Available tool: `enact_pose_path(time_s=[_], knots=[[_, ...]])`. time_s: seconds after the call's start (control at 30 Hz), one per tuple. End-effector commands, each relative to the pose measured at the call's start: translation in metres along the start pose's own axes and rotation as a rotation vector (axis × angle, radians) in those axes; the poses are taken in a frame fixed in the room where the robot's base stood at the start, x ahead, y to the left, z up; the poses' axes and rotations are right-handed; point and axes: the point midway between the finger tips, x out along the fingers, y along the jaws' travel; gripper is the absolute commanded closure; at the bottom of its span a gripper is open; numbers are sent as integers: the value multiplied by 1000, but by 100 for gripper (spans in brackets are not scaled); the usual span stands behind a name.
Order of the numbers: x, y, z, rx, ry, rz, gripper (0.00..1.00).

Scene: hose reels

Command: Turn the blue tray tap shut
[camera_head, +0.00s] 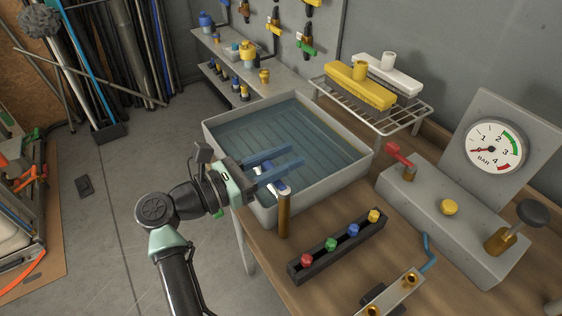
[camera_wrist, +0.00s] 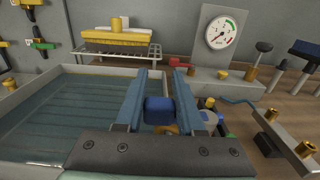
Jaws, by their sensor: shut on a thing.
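The blue tap handle (camera_wrist: 158,110) sits between my two finger pads in the wrist view, with a bit of brass or yellow showing below it. My gripper (camera_wrist: 160,76) is shut on it, one blue-grey finger on each side. In the head view my gripper (camera_head: 298,155) reaches over the near edge of the grey tray (camera_head: 330,185), whose floor looks covered with bluish water. There the fingers hide most of the tap, so its exact angle cannot be told.
A brass post (camera_head: 285,215) stands just in front of the tray. A rack of coloured knobs (camera_head: 337,247) lies right of it. A grey block with a red lever (camera_head: 400,155) and a pressure gauge (camera_head: 494,146) stands further right. A wire rack (camera_head: 385,122) stands behind.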

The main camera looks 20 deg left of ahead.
Motion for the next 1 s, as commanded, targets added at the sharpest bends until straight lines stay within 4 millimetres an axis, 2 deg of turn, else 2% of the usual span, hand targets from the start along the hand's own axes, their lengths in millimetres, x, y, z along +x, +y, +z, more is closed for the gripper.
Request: enact_pose_path(time_s=[0.37, 0.4, 0.53, 0.57, 0.87, 1.0], knots=[[1, 0, 1, 0, -1, -6, 100], [1, -1, 1, 0, -1, -6, 59], [1, -1, 1, 0, -1, -6, 36], [1, -1, 1, 0, -1, -6, 32], [-1, 0, 0, 0, 0, -4, 32], [-14, 1, -1, 1, 0, -1, 32]])
